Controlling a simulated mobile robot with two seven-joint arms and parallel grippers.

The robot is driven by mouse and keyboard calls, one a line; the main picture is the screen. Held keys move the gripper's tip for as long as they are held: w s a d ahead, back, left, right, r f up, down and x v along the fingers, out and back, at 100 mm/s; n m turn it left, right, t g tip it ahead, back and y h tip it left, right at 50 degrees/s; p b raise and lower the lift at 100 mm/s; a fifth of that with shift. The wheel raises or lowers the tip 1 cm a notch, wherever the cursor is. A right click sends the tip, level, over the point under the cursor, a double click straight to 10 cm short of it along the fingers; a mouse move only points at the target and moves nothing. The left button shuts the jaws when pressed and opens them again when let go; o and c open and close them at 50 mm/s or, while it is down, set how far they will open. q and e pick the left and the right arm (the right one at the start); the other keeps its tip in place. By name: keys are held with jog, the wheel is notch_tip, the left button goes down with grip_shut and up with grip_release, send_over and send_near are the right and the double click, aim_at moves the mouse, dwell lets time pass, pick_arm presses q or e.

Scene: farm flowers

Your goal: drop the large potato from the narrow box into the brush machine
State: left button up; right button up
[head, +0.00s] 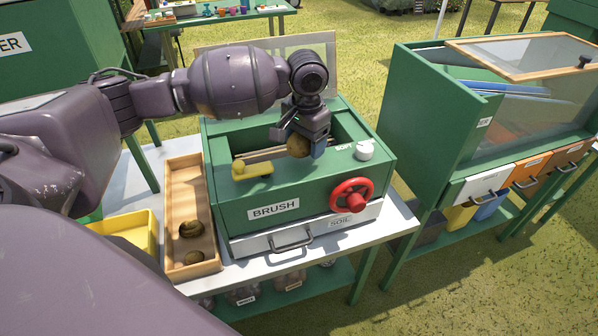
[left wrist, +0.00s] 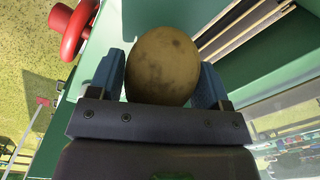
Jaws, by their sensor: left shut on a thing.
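My left gripper (head: 302,140) is shut on a brown potato (head: 298,147) above the open top of the green brush machine (head: 245,203). In the left wrist view the potato (left wrist: 162,66) sits between the two blue fingers of the left gripper (left wrist: 160,85). The narrow wooden box (head: 178,188) stands left of the machine. Two other brown potatoes lie in its near end, one (head: 191,229) behind the other (head: 194,257). My right gripper is not in view.
The machine has a yellow lever (head: 252,171), a white knob (head: 364,150), a red wheel (head: 351,195) and a drawer marked SOIL (head: 310,235). A yellow bin (head: 130,230) stands left of the box. A green cabinet with a glass lid (head: 520,55) stands to the right.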

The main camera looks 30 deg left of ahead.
pick_arm(q)
jog(key=w+a+r+m, duration=0.1)
jog(key=w+a+m, duration=0.3)
jog(key=a, duration=0.6)
jog(key=shift+n, duration=0.6)
jog(key=f+b, duration=0.1)
jog(key=b, duration=0.1)
jog(key=w+f+b, duration=0.1)
jog(key=f+b, duration=0.3)
jog(key=shift+w+d+f, duration=0.15)
jog(key=shift+d+f, duration=0.1)
jog(key=o, duration=0.9)
jog(key=shift+o, duration=1)
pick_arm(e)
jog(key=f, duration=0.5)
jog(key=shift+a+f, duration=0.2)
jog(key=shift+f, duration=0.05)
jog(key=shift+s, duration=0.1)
